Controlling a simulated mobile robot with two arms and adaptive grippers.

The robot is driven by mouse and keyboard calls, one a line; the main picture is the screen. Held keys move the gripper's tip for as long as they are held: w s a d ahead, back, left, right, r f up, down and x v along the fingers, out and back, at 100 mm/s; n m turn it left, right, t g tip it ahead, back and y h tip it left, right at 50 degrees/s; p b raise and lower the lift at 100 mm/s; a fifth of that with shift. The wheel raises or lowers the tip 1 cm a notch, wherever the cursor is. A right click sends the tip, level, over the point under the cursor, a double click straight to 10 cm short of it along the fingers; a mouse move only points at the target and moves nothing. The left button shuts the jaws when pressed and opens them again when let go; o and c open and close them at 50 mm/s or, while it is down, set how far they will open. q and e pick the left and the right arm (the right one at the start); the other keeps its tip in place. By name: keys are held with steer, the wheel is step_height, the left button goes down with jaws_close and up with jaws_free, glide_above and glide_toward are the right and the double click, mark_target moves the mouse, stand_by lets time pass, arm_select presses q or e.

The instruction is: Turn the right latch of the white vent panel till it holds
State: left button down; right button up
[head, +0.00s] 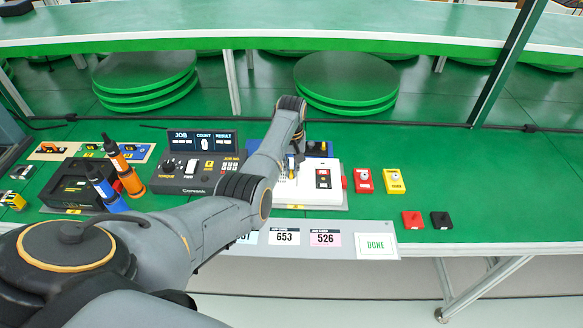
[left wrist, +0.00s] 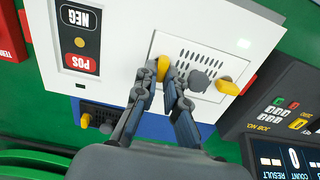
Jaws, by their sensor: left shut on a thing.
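The white vent panel (left wrist: 197,52) with slots sits on a white device (head: 317,197), seen upside down in the left wrist view. Its right yellow latch (left wrist: 163,68) is between the fingertips of my left gripper (left wrist: 164,82), which is shut on it. The fingers partly hide this latch, so its exact angle is hard to tell. The other yellow latch (left wrist: 229,87) stands free on the opposite side of the panel, slanted. A dark grey knob (left wrist: 199,81) sits between them. In the head view my left gripper (head: 291,166) is over the device, mostly behind my arm. My right gripper is out of view.
A dark control box (head: 195,187) stands left of the device. Red (head: 363,180) and yellow (head: 394,181) boxes stand to its right. Blue (head: 105,188) and orange (head: 124,170) tools stand farther left. The green table is clear at the far right.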

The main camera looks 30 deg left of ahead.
arm_select(q)
steer(key=m+p, duration=0.2)
steer(key=m, duration=0.1)
steer(key=shift+r, duration=0.2)
steer(key=m+p, duration=0.1)
steer(key=m, duration=0.3)
steer(key=shift+d+m+p, duration=0.1)
steer(key=shift+m+p, duration=0.3)
steer(key=m, duration=0.4)
steer(key=shift+d+f+p, duration=0.1)
steer(key=shift+p, duration=0.3)
steer(key=m, duration=0.5)
steer(key=shift+d, duration=0.1)
steer(key=shift+m, duration=0.3)
